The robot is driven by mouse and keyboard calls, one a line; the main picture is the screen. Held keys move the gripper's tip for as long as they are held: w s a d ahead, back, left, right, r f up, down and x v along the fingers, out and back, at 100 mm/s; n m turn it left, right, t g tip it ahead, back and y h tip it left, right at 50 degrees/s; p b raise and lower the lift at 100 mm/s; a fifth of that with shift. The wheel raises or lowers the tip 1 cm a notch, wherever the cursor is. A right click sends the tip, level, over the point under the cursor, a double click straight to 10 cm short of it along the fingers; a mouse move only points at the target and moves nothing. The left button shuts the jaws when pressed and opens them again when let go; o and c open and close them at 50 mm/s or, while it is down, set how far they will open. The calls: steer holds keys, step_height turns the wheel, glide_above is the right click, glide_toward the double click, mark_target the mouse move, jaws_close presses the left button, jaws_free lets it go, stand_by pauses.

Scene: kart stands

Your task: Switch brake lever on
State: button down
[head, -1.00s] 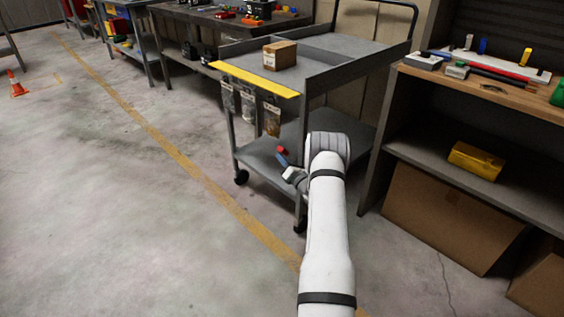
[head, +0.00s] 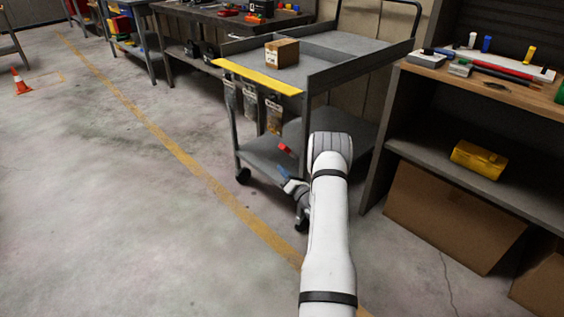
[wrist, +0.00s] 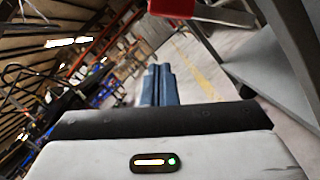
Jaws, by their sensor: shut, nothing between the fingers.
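The brake lever shows as a small red piece (head: 284,148) low beside the near leg of the grey cart (head: 352,76). In the wrist view, the red piece (wrist: 172,7) is large at the top edge, partly cut off by the frame. My gripper (head: 282,169) is just below the red piece in the head view, with a visible gap. Its blue fingers (wrist: 158,72) are closed together with nothing between them. My white arm hides part of the cart's lower right side. I cannot tell the lever's setting.
The cart carries a cardboard box (head: 282,53) and has a yellow front edge (head: 256,77) with hanging bags (head: 273,116). A shelf bench (head: 480,92) stands close on the right, with cardboard boxes beneath.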

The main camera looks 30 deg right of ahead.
steer(key=p+v, duration=0.1)
steer(key=v, duration=0.5)
steer(key=shift+s+a, duration=0.15)
steer(key=shift+s, duration=0.1)
steer(key=shift+r, duration=0.15)
steer(key=s+a+r+n+g+y+p, duration=0.1)
steer(key=a+r+n+g+y+p, duration=0.85)
steer(key=a+r+n, duration=1.05)
steer(key=s+a+r+n+g+h+p, duration=0.1)
steer(key=s+a+r+n+g+p, duration=0.4)
steer(key=s+a+r, duration=0.4)
steer(key=s+a+r+n+g+h+p, duration=0.2)
steer(key=s+a+r+n+g, duration=0.45)
steer(key=s+r, duration=0.5)
steer(key=s+d+r+n+t+h+p, duration=0.3)
steer(key=s+d+r+n+h+p, duration=0.2)
steer(key=s+r+n+h, duration=0.3)
step_height(320, 180, up, 2)
steer(key=s+n+p, duration=0.1)
steer(key=s+n, duration=0.1)
steer(key=n, duration=0.1)
steer(key=shift+d+p, duration=0.3)
steer(key=shift+p, duration=0.1)
